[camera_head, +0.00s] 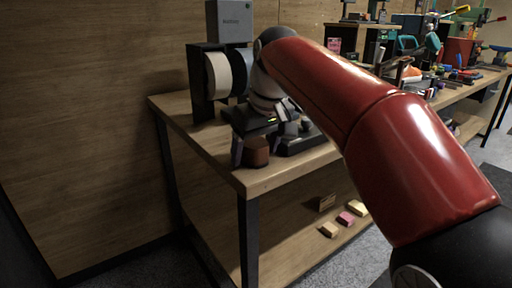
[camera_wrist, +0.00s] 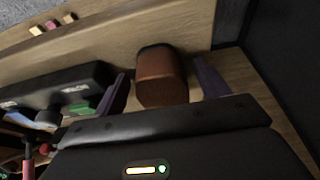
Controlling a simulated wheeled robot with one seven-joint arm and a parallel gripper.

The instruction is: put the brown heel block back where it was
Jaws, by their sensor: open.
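The brown heel block (camera_head: 256,151) stands on the wooden table near its front corner. In the wrist view the brown heel block (camera_wrist: 161,78) sits between my two fingers, with a gap on each side. My gripper (camera_head: 250,158) is open around the block, low over the tabletop; in the wrist view my gripper (camera_wrist: 165,88) has one finger to the left of the block and one to the right. Whether the block rests fully on the table is hard to tell.
A black device (camera_wrist: 70,90) lies close beside my left-hand finger in the wrist view. A polishing machine with wheels (camera_head: 217,75) stands behind my gripper. The table edge (camera_head: 290,172) is close. Several small blocks (camera_head: 345,218) lie on the lower shelf.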

